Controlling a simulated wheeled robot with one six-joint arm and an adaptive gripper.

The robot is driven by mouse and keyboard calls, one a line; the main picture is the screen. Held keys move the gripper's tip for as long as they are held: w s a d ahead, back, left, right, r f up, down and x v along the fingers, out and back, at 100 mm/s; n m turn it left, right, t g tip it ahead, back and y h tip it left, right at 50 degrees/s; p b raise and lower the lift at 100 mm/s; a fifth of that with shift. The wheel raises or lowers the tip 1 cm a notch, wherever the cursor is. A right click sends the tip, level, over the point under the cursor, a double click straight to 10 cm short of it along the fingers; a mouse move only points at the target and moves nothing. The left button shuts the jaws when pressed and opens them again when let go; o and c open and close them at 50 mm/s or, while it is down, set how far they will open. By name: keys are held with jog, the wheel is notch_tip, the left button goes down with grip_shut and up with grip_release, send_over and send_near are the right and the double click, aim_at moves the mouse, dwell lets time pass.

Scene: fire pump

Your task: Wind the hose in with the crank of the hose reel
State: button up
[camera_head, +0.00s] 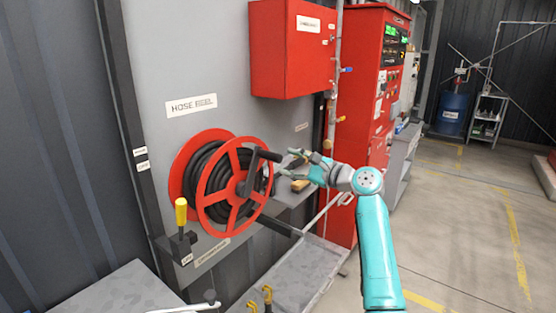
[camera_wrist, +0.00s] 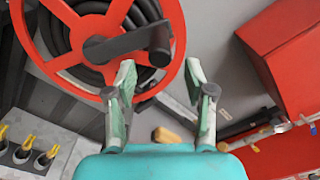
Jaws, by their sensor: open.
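The hose reel (camera_head: 212,192) is a red spoked wheel on a grey panel, with black hose (camera_head: 205,165) coiled on it. Its crank is a dark arm with a dark handle (camera_head: 268,155) that points out toward my gripper. In the wrist view the crank arm (camera_wrist: 110,47) runs across the wheel, and its handle (camera_wrist: 160,45) faces the camera. My gripper (camera_head: 300,162) is open and empty, just right of the handle. In the wrist view the fingers (camera_wrist: 165,82) stand apart, with the handle's end beyond and between them; I see no contact.
A yellow-handled lever (camera_head: 181,212) stands left below the reel. A brown-yellow object (camera_head: 300,185) lies on a ledge under my gripper. A red box (camera_head: 292,48) hangs above, and a red control cabinet (camera_head: 368,110) stands right.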

jog(key=shift+v, duration=2.3)
